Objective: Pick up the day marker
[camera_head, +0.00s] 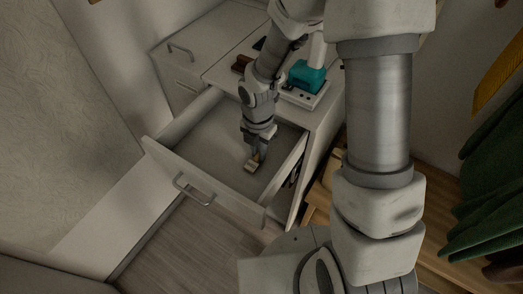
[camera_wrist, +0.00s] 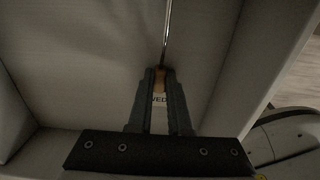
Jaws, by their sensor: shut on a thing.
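The day marker (camera_wrist: 159,99) is a small block with a pale face lettered "WED" and a tan part at its far end. My gripper (camera_wrist: 160,82) is shut on it, with one finger on each side. In the head view my gripper (camera_head: 256,155) points down inside the open drawer, and the marker (camera_head: 251,165) shows at the fingertips, low over or touching the drawer floor; I cannot tell which. The fingers hide part of the marker.
The open drawer (camera_head: 165,156) has walls on all sides, close to my gripper on the right.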

